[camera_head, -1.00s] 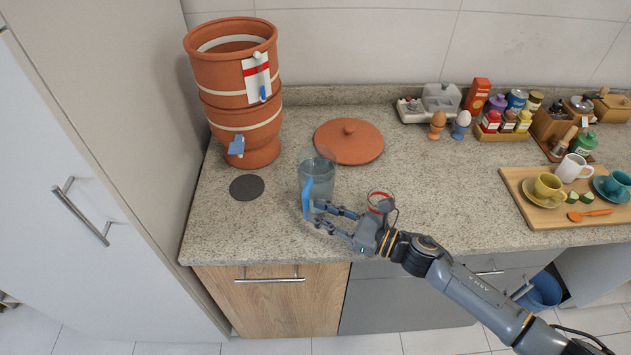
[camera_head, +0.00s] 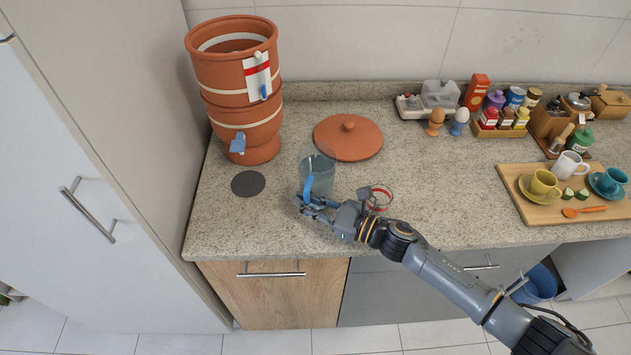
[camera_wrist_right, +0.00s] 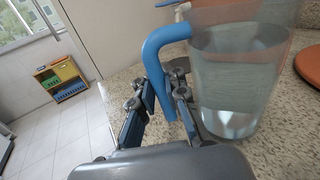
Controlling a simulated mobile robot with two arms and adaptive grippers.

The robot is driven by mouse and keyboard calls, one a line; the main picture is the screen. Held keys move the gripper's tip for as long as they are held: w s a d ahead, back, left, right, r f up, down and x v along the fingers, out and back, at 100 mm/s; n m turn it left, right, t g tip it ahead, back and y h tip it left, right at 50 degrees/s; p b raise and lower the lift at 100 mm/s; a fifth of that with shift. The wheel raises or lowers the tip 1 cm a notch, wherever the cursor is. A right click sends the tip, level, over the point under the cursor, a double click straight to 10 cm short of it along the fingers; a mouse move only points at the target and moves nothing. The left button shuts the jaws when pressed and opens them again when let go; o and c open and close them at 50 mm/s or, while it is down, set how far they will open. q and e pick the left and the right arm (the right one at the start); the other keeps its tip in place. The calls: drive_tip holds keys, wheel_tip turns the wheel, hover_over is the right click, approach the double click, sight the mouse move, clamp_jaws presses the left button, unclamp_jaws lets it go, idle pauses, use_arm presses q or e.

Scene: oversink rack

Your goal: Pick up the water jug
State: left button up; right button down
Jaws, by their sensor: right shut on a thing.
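The water jug (camera_head: 318,172) is a clear, bluish vessel with a blue handle (camera_head: 307,188). It stands upright on the granite counter near the front edge, and it also shows in the right wrist view (camera_wrist_right: 238,80). My right gripper (camera_head: 304,200) is at the handle on the jug's front left side. Its fingers are shut on the blue handle, which rises from between them in the wrist view (camera_wrist_right: 160,95). The contact spot is partly hidden by the fingers. My left gripper is not in view.
A red-rimmed glass (camera_head: 380,197) stands close to my right wrist. A wooden board (camera_head: 545,212) with cups is far right.

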sight(305, 192)
drive_tip(key=shift+r, duration=0.1)
idle(0.3)
drive_tip(key=shift+r, duration=0.4)
wheel_tip(305, 192, up, 2)
drive_tip(key=shift+r+b, duration=0.25)
drive_tip(key=shift+b, duration=0.45)
drive_tip(key=s+a+r+p, duration=0.1)
drive_tip(key=s+a+r, duration=0.2)
drive_tip(key=s+r, duration=0.6)
drive_tip(key=s, duration=0.4)
drive_tip(key=shift+s+a+r, duration=0.3)
drive_tip(key=shift+r, duration=0.05)
